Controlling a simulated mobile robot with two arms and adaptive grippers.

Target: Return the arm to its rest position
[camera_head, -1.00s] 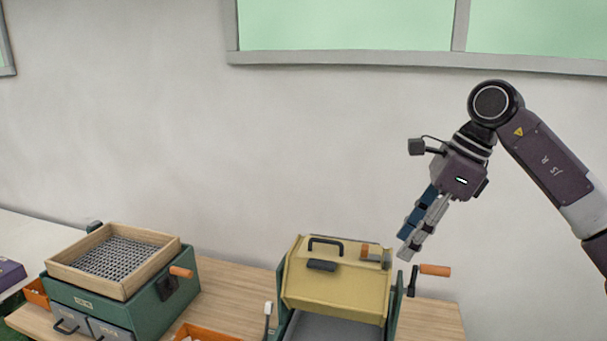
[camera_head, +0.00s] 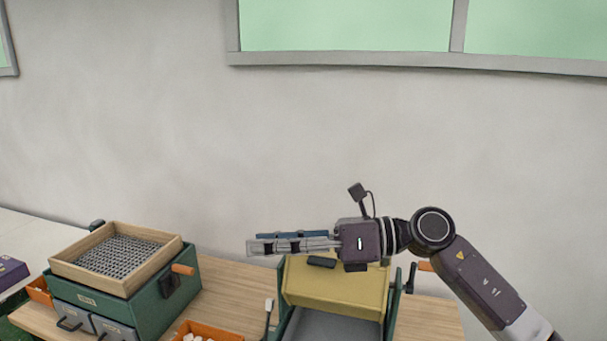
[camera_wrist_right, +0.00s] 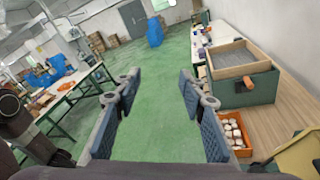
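My right arm comes in from the right in the head view. Its gripper (camera_head: 250,242) points left, roughly level, above and in front of the yellow-lidded machine (camera_head: 330,290). In the right wrist view the two blue-padded fingers of the right gripper (camera_wrist_right: 155,105) stand wide apart with nothing between them, only green floor beyond. My left gripper is not in the head view.
A green box with a wood-framed mesh sieve (camera_head: 70,262) stands on the wooden bench (camera_head: 435,318) at left. An orange bin (camera_head: 205,330) of pale pieces sits between it and the machine. The wrist view shows open green floor (camera_wrist_right: 150,75) and a work table (camera_wrist_right: 65,95).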

